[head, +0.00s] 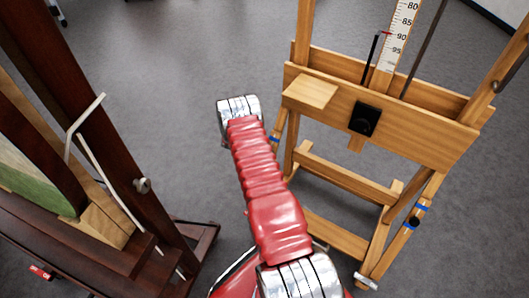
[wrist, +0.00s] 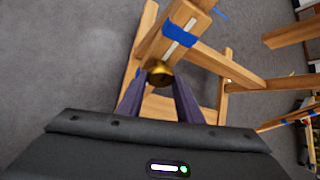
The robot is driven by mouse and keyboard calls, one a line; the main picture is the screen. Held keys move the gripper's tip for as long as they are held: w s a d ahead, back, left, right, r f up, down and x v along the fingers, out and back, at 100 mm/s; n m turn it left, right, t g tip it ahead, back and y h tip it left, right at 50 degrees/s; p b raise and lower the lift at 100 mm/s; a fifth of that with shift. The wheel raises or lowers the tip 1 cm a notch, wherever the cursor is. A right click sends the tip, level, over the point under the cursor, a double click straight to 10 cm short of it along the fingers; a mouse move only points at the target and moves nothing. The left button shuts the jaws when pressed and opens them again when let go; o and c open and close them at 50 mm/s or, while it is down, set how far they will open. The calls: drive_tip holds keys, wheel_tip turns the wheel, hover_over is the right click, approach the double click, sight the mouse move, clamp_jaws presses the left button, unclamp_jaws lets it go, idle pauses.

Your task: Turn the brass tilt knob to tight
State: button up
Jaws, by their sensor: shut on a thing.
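The brass tilt knob (wrist: 160,73) shows in the wrist view as a rounded, shiny brass piece on the wooden easel, just below a band of blue tape (wrist: 179,35). My gripper (wrist: 160,84) has its two dark purple fingers at either side of the knob, shut on it. The fingertips partly cover the knob's sides. I see no mark telling how tight it is. In the head view my red arm reaches toward the left side of the light wooden easel (head: 420,128); the gripper and the knob are hidden there.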

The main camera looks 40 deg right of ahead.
drive_tip(key=shift+s+f, duration=0.2)
drive_tip(key=shift+s, duration=0.1)
drive_tip(key=o, duration=1)
drive_tip(key=shift+w+r, duration=0.1)
drive_tip(key=shift+w, duration=0.1)
drive_tip(key=shift+r, duration=0.1)
drive_tip(key=v, duration=1.3)
drive_tip(key=shift+a+r, duration=0.2)
drive_tip(key=shift+r, duration=0.05)
